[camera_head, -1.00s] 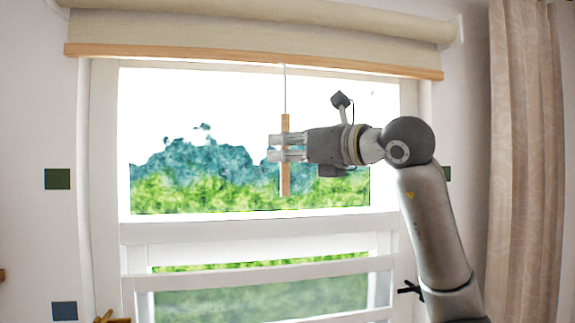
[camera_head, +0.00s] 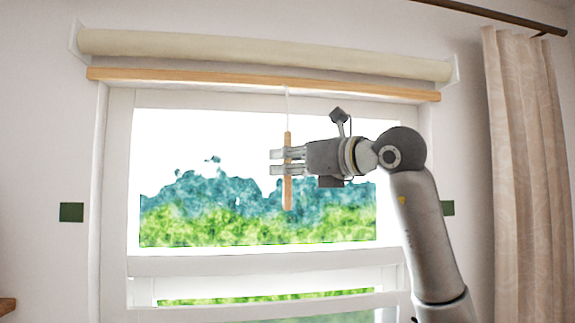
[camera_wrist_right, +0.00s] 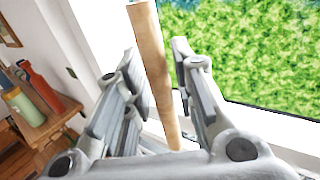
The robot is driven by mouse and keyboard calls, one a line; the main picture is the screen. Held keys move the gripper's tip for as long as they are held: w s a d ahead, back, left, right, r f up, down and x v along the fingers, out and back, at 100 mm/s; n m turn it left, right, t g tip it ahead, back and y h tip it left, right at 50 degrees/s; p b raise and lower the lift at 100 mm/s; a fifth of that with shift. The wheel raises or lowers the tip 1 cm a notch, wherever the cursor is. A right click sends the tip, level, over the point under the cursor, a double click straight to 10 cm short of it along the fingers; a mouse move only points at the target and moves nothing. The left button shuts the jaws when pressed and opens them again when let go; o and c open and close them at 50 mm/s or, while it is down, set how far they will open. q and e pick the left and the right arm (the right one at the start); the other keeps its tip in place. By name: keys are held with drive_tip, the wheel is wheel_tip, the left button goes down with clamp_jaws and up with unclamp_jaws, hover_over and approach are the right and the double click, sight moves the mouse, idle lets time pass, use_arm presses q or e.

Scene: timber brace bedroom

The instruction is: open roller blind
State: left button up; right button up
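The roller blind (camera_head: 260,54) is a cream roll across the top of the window. Its wooden bottom bar (camera_head: 250,83) sits close beneath the roll. A thin cord hangs from the bar to a slim wooden pull handle (camera_head: 287,200), nearly upright in front of the glass. My right gripper (camera_head: 280,161) comes in from the right, with its fingers around the upper half of the handle and shut on it. In the right wrist view the handle (camera_wrist_right: 153,60) runs between the two fingers (camera_wrist_right: 158,85). My left gripper is not in view.
The window glass (camera_head: 200,215) is behind the handle. A pinkish curtain (camera_head: 520,170) hangs at right below a dark rod (camera_head: 490,14). In the right wrist view, a wooden table (camera_wrist_right: 50,125) with several bottles stands at left.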

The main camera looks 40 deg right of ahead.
drive_tip(key=shift+o, duration=0.6)
drive_tip(key=s, duration=1.2)
drive_tip(key=shift+d, duration=0.2)
